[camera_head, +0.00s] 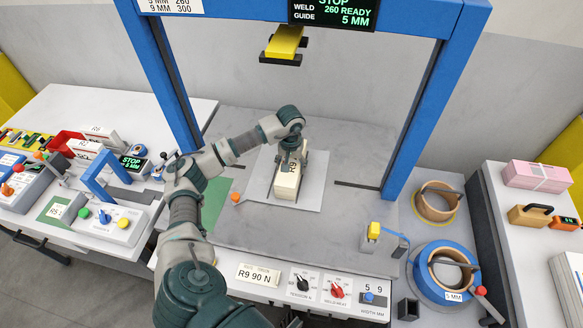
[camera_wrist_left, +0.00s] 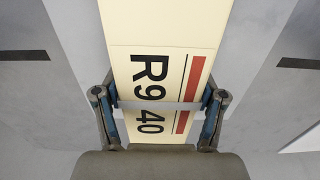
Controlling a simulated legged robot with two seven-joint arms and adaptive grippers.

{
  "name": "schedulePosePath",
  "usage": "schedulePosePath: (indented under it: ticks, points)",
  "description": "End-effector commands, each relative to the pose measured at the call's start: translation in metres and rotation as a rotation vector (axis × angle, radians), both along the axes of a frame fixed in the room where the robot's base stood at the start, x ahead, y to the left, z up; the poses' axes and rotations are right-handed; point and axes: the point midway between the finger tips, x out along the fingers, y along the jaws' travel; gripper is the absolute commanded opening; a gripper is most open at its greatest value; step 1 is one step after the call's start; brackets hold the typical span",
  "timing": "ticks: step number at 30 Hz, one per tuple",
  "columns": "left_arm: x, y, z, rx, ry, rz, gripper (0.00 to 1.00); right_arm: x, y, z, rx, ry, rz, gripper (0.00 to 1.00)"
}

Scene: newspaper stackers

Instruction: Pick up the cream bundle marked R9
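The cream bundle marked R9 (camera_head: 287,184) lies on a pale plate (camera_head: 310,192) in the middle of the grey work surface, under the blue frame. In the left wrist view the bundle (camera_wrist_left: 165,50) reads "R9 40", with a red stripe and a pale band across it. My left gripper (camera_wrist_left: 162,112) has one finger at each side of the bundle, close to its edges. Contact is not clear. In the head view my left gripper (camera_head: 292,158) is over the bundle's far end and partly hides it. My right gripper is not in view.
A blue frame (camera_head: 424,105) arches over the work surface. A front panel (camera_head: 310,284) carries knobs and an "R9 90 N" label. The left table holds a small blue frame (camera_head: 100,185) and a red tray (camera_head: 62,141).

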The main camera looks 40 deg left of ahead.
Motion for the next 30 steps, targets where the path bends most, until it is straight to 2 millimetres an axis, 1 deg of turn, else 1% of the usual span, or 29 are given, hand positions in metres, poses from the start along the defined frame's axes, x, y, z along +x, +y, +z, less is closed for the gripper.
schedulePosePath:
  ticks: [1,2,3,5,11,20,30]
  points:
    - [-0.001,0.004,-0.003,0.003,0.005,0.005,0.33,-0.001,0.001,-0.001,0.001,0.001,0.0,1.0]
    - [-0.001,0.005,-0.004,0.002,0.006,0.005,0.25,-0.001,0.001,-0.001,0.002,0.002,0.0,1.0]
    - [-0.001,0.005,-0.004,0.003,0.007,0.005,0.15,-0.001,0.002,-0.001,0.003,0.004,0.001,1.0]
    - [-0.001,0.005,-0.005,0.004,0.009,0.006,0.01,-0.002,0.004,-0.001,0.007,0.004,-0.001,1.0]
    - [-0.002,0.001,-0.006,0.011,0.016,0.006,0.01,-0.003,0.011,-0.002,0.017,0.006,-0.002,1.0]
    - [-0.002,-0.002,-0.006,0.006,0.015,0.002,0.01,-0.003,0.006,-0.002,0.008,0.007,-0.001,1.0]
    - [-0.001,-0.003,-0.002,0.003,0.013,0.0,0.01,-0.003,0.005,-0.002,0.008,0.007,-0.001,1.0]
